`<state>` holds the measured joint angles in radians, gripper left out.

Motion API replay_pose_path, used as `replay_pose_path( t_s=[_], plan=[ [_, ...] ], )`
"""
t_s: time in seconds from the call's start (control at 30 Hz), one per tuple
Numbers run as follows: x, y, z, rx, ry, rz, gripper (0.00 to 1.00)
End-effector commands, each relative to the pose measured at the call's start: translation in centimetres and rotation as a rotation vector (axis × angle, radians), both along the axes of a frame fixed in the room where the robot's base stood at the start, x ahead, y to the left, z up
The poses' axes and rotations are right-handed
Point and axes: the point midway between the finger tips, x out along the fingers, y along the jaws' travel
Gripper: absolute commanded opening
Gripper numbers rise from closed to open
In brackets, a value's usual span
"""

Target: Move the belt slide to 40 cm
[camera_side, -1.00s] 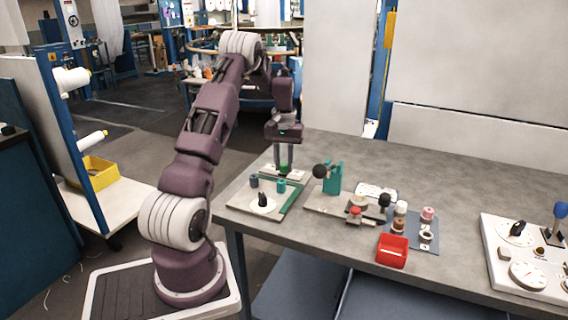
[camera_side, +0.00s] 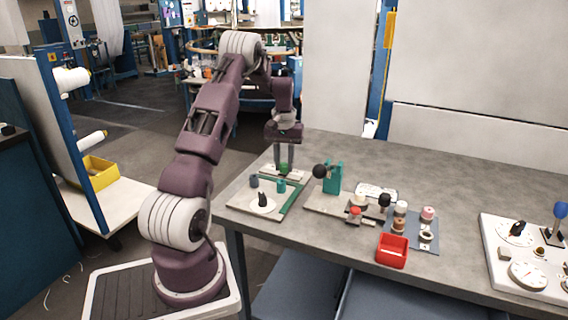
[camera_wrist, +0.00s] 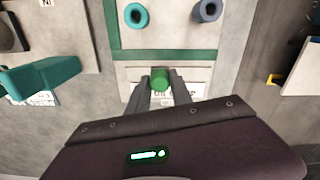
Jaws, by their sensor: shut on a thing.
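The belt slide's green knob (camera_wrist: 160,78) stands between my gripper's fingertips (camera_wrist: 160,88) in the wrist view. It also shows small in the side view (camera_side: 284,168), just under my gripper (camera_side: 285,165). My gripper points down and is shut on the knob. A pale strip with printed marks (camera_wrist: 192,90) lies under the knob, partly hidden by the fingers. Its figures are too small to read.
A teal cup (camera_side: 281,186) and a grey-blue cup (camera_side: 254,182) stand near the slide. A black pointer knob (camera_side: 263,200) is on the same board. To the right are a teal bracket (camera_side: 332,178), a red bin (camera_side: 392,251) and a white dial panel (camera_side: 500,265).

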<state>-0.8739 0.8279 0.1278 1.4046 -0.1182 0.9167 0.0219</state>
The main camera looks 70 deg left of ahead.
Motion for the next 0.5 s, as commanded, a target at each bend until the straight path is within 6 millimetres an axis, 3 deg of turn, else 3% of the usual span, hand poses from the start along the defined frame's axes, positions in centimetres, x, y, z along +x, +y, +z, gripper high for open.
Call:
replay_pose_path(
  t_s=[0.5],
  plan=[
    [-0.36, 0.41, 0.1, 0.0, -0.001, 0.001, 0.0]
  ],
)
